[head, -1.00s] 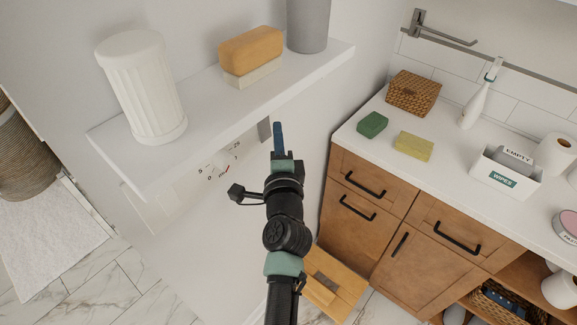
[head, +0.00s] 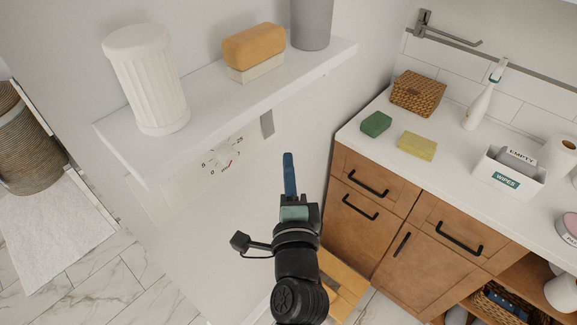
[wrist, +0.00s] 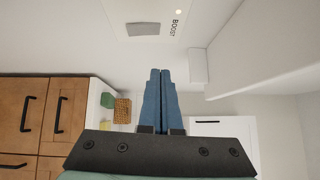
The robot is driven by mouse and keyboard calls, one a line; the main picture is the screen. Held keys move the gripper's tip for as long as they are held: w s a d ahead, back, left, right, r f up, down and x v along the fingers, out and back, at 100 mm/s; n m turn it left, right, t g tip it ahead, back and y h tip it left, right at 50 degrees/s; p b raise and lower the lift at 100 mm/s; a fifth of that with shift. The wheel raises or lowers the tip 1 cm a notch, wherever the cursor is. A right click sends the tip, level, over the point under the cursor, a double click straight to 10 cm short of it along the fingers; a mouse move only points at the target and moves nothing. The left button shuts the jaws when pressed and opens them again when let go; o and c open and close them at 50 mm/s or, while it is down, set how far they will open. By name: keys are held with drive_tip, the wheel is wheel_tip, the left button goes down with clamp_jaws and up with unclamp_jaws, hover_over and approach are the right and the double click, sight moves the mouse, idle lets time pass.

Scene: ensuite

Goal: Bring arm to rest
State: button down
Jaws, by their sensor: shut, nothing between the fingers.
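My gripper (head: 289,176) is in the lower middle of the head view, in front of the wall below the white shelf and left of the wooden cabinet. Its blue fingers are together with nothing between them. In the wrist view my gripper (wrist: 160,88) also shows with its two blue fingers side by side and empty. It touches nothing that I can see.
The white shelf (head: 225,105) holds a ribbed white container (head: 148,80), an orange-and-cream box (head: 254,52) and a grey cylinder (head: 311,22). A wall panel with a dial (head: 222,157) is below it. The wooden cabinet (head: 375,175) carries a green sponge (head: 376,124) and yellow sponge (head: 417,146).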

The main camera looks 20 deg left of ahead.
drive_tip(key=shift+r, duration=0.1)
drive_tip(key=d+r+n+t+h, duration=0.1)
drive_tip(key=d+r+n+h, duration=0.3)
drive_tip(key=d+r+n, duration=0.55)
drive_tip(key=d+r+n+h, duration=0.4)
drive_tip(key=d+r, duration=0.2)
drive_tip(key=r, duration=0.6)
drive_tip(key=s+r+t, duration=0.4)
drive_tip(key=s+r, duration=0.2)
drive_tip(key=r, duration=0.5)
drive_tip(key=s+r+t, duration=0.5)
drive_tip(key=r, duration=0.7)
drive_tip(key=shift+s+a+t, duration=0.2)
drive_tip(key=shift+s+t, duration=0.1)
drive_tip(key=shift+s, duration=0.1)
